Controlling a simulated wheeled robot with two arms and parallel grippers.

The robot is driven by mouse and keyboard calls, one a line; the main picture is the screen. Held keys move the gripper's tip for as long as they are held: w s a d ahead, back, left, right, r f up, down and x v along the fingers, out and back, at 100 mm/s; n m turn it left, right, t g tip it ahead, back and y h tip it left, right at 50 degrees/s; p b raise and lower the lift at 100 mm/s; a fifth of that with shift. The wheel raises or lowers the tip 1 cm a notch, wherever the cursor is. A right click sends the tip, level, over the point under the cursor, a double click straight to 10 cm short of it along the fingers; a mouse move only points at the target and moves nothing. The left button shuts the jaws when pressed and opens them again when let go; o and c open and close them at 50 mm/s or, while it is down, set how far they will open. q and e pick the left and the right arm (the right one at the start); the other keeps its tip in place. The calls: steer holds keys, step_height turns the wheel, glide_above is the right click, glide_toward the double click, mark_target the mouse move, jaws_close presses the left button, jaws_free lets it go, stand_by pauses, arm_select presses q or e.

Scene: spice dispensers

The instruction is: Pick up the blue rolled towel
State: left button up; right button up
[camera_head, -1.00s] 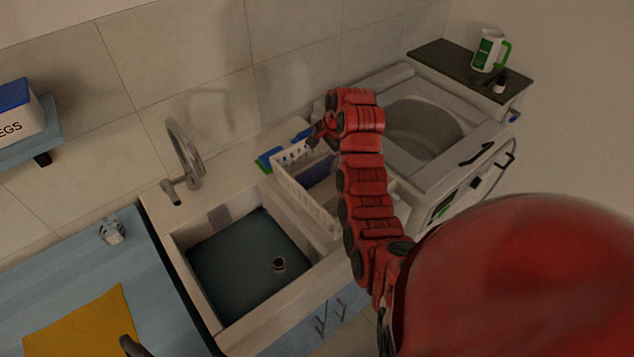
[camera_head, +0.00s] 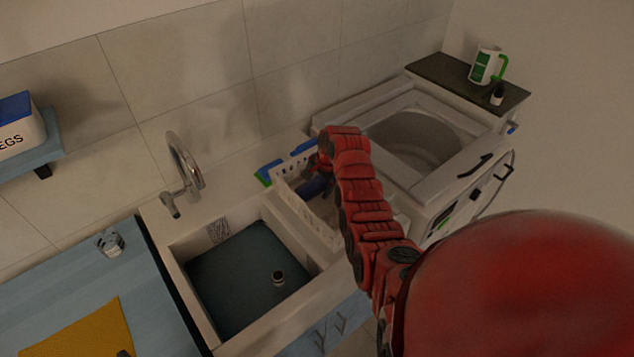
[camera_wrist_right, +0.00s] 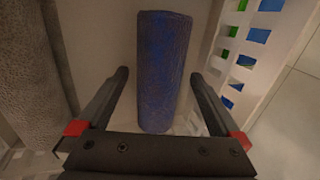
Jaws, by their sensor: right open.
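The blue rolled towel (camera_wrist_right: 163,65) lies lengthwise between the fingers of my right gripper (camera_wrist_right: 160,76) in the right wrist view. The gripper is open, with one finger on each side and a gap on both sides. In the head view, my right gripper (camera_head: 315,172) reaches down into the white basket (camera_head: 298,205), and a bit of the towel (camera_head: 317,187) shows below it. The arm hides much of the basket. A small dark tip at the bottom edge may be my left gripper (camera_head: 124,353); its jaws cannot be made out.
A grey textured thing (camera_wrist_right: 35,65) lies left of the towel in the wrist view. The basket's slotted wall (camera_wrist_right: 262,62) stands close on the right. The sink (camera_head: 225,275), faucet (camera_head: 184,165) and open-topped washer (camera_head: 385,110) surround the basket. Blue and green items (camera_head: 266,173) sit behind it.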

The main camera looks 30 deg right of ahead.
steer(key=shift+a+f, duration=0.1)
steer(key=shift+f, duration=0.15)
steer(key=c, duration=1.5)
steer(key=shift+c, duration=0.3)
